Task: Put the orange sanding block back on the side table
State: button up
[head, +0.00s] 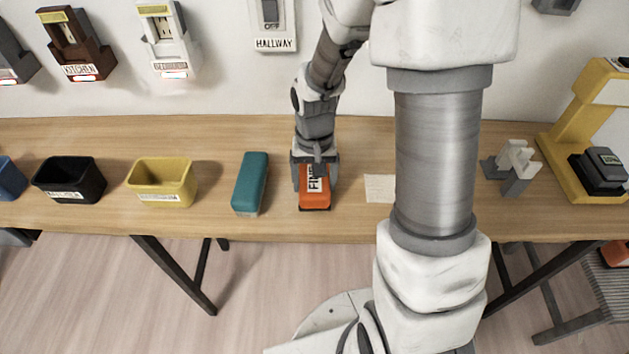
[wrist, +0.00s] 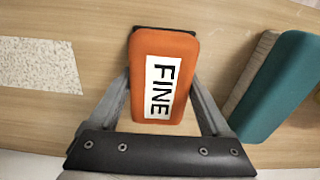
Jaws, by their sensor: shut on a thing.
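The orange sanding block (head: 316,198), with a white label reading FINE, is at the middle of the wooden table (head: 268,136) in the head view. In the wrist view the orange block (wrist: 183,52) lies between the two fingers. My gripper (head: 315,181) is shut on its sides; the wrist view shows the fingers (wrist: 165,100) against it. I cannot tell whether the block touches the tabletop. The task's side table is not clearly identifiable; a grey slatted surface (head: 604,283) shows at the lower right, with an orange-red thing (head: 615,253) on it, cut off by the frame.
A teal block (head: 251,182) stands close left of my gripper. A yellow bin (head: 162,181) and a black bin (head: 70,180) are further left. A speckled sheet (head: 379,188) lies to the right. A grey-white device (head: 514,165) and a yellow stand (head: 566,143) are at the right end.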

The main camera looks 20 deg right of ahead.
jog(key=shift+f, duration=0.1)
jog(key=shift+f+b, duration=0.3)
jog(key=shift+b, duration=0.05)
jog(key=o, duration=1.2)
jog(key=shift+r, duration=0.1)
jog(key=shift+r, duration=0.15)
notch_tip(320, 180, up, 18)
jog(key=p, duration=0.5)
jog(key=s+r+n+t, duration=0.2)
jog(key=s+r+t, duration=0.1)
jog(key=s+r, duration=0.3)
jog(key=s+r+n+t, duration=0.1)
jog(key=s+r+t, duration=0.25)
jog(key=s, duration=0.45)
jog(key=shift+g, duration=0.45)
notch_tip(320, 180, up, 8)
jog(key=p, duration=0.7)
jog(key=shift+f, duration=0.15)
